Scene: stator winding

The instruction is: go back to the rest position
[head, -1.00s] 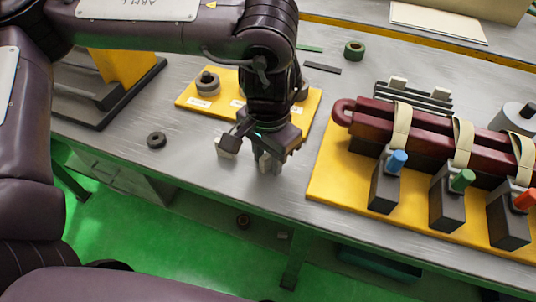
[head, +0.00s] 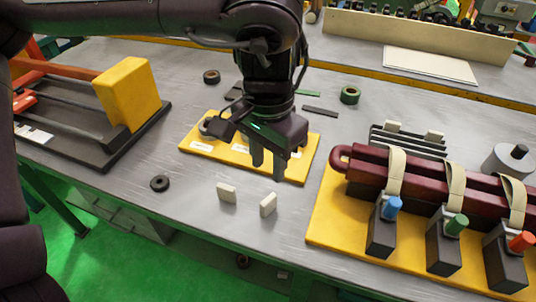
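Two small cream blocks stand on the table nearer to me: one (head: 226,192) at the left and one (head: 268,205) at the right. Both are clear of the fingers. The gripper and wrist hide part of the yellow board and what is on it. My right gripper is not in view.
At the right, a yellow base (head: 335,222) carries dark red bars (head: 420,180) with cream bands and blue, green and red-topped blocks. A black-and-yellow fixture (head: 130,92) stands at the left. A black ring (head: 160,183) and green ring (head: 350,94) lie on the table.

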